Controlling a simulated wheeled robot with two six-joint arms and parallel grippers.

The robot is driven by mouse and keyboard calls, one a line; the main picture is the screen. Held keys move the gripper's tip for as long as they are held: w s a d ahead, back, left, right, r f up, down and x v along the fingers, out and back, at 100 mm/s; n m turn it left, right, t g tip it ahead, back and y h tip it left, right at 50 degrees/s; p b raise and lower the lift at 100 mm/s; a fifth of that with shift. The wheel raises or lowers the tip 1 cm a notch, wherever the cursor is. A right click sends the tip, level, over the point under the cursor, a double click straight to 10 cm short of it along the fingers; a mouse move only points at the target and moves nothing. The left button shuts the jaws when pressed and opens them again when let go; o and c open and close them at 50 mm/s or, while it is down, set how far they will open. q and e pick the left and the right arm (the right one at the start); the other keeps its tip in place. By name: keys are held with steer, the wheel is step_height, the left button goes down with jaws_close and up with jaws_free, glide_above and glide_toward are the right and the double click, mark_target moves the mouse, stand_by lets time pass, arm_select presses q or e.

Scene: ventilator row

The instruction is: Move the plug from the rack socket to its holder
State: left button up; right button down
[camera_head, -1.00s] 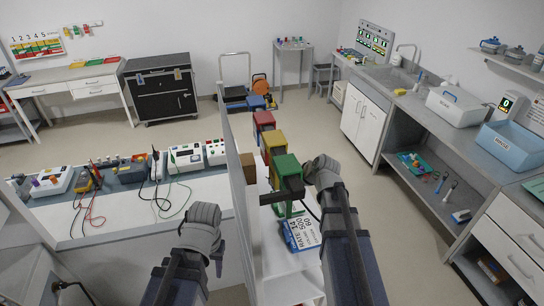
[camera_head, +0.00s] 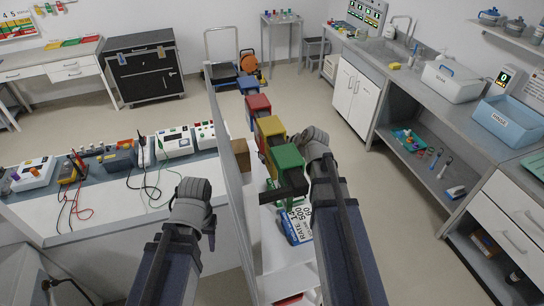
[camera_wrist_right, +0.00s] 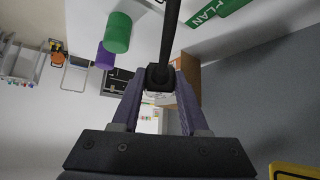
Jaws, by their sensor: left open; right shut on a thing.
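In the right wrist view, my right gripper (camera_wrist_right: 160,82) is shut on a small dark plug (camera_wrist_right: 160,75), with a thick black cable or rod running up from it. In the head view the right gripper is mostly hidden behind its own arm; a dark bar (camera_head: 284,192) beside that arm crosses in front of the green box (camera_head: 289,165). My left gripper (camera_head: 211,238) hangs low left of the grey partition, open, its fingers hardly visible. I cannot make out the rack socket or the plug's holder.
A row of red (camera_head: 258,106), yellow (camera_head: 270,128) and green boxes runs along the partition (camera_head: 225,150). A bench with instruments (camera_head: 120,160) stands left, a counter (camera_head: 420,90) right. Open floor (camera_head: 310,95) lies between.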

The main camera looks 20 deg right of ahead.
steer(key=shift+f+b, duration=2.65)
steer(key=shift+f, duration=0.25)
steer(key=shift+c, duration=1.7)
jaws_free()
steer(key=p+v, duration=0.5)
steer(key=v, duration=0.2)
steer(key=shift+a+r, duration=0.1)
steer(key=shift+r, duration=0.05)
steer(key=shift+s+d+r+p, duration=0.25)
steer(key=shift+s+p, duration=0.1)
steer(key=shift+p, duration=0.1)
steer(key=shift+f, duration=0.1)
